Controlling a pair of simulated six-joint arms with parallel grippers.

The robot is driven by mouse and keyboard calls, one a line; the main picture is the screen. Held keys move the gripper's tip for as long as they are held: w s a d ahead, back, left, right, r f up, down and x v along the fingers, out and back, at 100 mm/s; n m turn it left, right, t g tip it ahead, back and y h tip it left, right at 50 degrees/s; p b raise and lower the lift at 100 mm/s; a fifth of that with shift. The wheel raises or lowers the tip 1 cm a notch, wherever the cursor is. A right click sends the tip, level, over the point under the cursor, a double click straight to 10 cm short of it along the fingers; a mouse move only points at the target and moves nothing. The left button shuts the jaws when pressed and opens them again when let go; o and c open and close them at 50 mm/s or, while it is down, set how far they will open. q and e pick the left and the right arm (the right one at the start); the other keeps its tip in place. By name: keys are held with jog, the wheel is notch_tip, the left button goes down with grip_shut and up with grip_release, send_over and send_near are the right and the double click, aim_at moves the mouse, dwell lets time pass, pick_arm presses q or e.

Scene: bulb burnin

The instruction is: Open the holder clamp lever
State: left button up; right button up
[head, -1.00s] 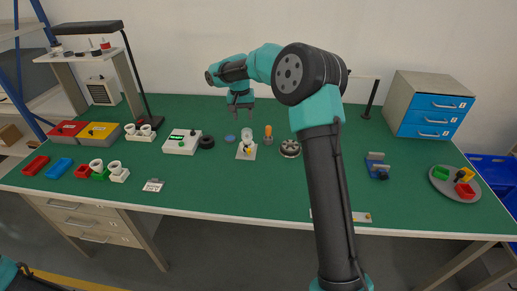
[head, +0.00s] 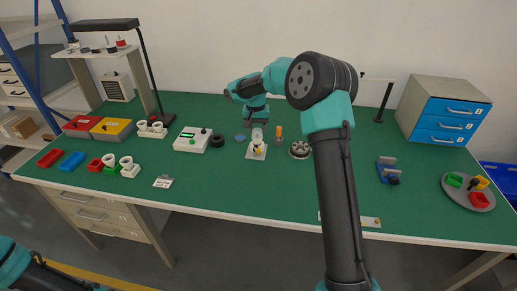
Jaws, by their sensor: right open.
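A small holder with a pale square base (head: 251,155) stands near the middle of the green table. A pale, glassy upright part (head: 257,137) rises from it, and a small yellow part (head: 258,149) sits at its front. The yellow part may be the clamp lever, but it is too small to tell its position. My right gripper (head: 258,123) is open and points down just above the holder, overlapping its top in the head view. I cannot tell whether they touch. My left arm shows only at the bottom left corner, with its gripper out of view.
A blue vise-like fixture (head: 388,171) is farther right.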

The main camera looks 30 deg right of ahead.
aim_at(259, 149)
jog(key=f, duration=1)
jog(key=shift+s+d+f, duration=0.15)
jog(key=shift+d+f, duration=0.05)
jog(key=shift+d, duration=0.05)
grip_shut()
